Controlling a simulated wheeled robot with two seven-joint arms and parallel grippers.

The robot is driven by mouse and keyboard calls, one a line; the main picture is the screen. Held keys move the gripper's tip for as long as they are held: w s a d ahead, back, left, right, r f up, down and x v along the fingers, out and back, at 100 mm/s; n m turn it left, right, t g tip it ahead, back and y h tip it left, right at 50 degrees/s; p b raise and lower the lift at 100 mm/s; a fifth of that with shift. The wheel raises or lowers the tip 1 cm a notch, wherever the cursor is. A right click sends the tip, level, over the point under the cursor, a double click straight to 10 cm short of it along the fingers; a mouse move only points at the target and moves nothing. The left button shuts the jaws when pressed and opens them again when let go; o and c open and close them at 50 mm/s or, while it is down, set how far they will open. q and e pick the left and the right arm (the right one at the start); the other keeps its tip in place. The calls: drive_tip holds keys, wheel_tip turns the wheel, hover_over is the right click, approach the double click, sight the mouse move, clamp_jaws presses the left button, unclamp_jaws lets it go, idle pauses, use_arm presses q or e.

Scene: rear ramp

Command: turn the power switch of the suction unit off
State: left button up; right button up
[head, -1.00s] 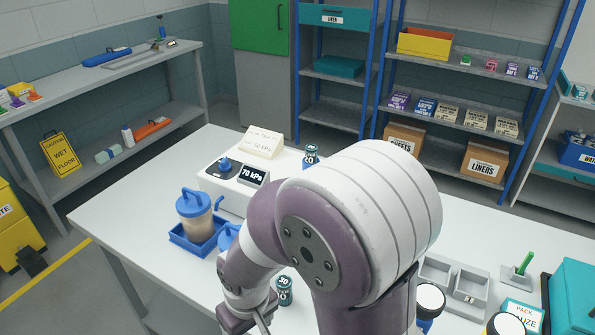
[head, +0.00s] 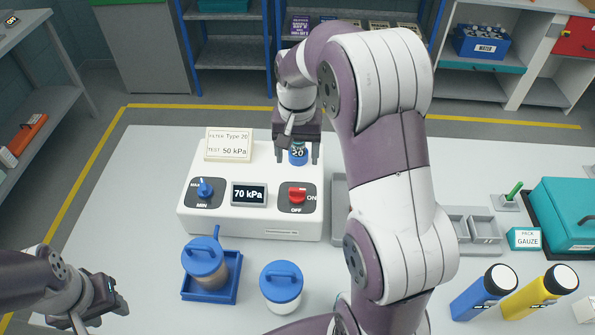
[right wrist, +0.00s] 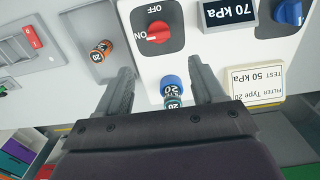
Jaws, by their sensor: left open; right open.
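The suction unit (head: 250,219) is a white box on the table. Its red power switch (head: 297,195) lies crosswise, pointing to ON at the right, with OFF below it. The switch also shows in the right wrist view (right wrist: 157,32), pointing at ON. The display (head: 249,194) reads 70 kPa. A blue dial (head: 205,188) is at the left. My right gripper (head: 298,160) is open behind the switch, its fingers on either side of a blue-capped filter (head: 298,155) marked 20, with gaps between. My left gripper (head: 120,308) is open and empty at the lower left.
A card (head: 229,144) reading 50 kPa stands on the unit. A canister (head: 207,263) in a blue tray and a blue-lidded jar (head: 281,285) stand in front. An orange filter (right wrist: 102,49) is beside the unit.

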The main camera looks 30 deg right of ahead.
sight(297, 188)
drive_tip(key=f, duration=0.1)
drive_tip(key=s+f+p, duration=0.1)
drive_tip(key=f, duration=0.1)
drive_tip(key=shift+s+a+f+p, duration=0.2)
drive_tip(key=shift+s+f+p, duration=0.1)
drive_tip(key=shift+s+f, duration=0.1)
drive_tip(key=f, duration=0.4)
drive_tip(key=w+f+p, duration=0.1)
drive_tip(key=f, duration=0.1)
drive_tip(key=shift+w+f, duration=0.1)
drive_tip(key=shift+f, duration=0.35)
drive_tip(key=shift+s, duration=0.35)
use_arm(q)
drive_tip(key=shift+s+a+r, duration=0.2)
drive_tip(key=shift+s+r, duration=0.4)
drive_tip(key=shift+r, duration=0.2)
use_arm(e)
drive_tip(key=shift+w, duration=0.1)
drive_tip(key=c, duration=1.1)
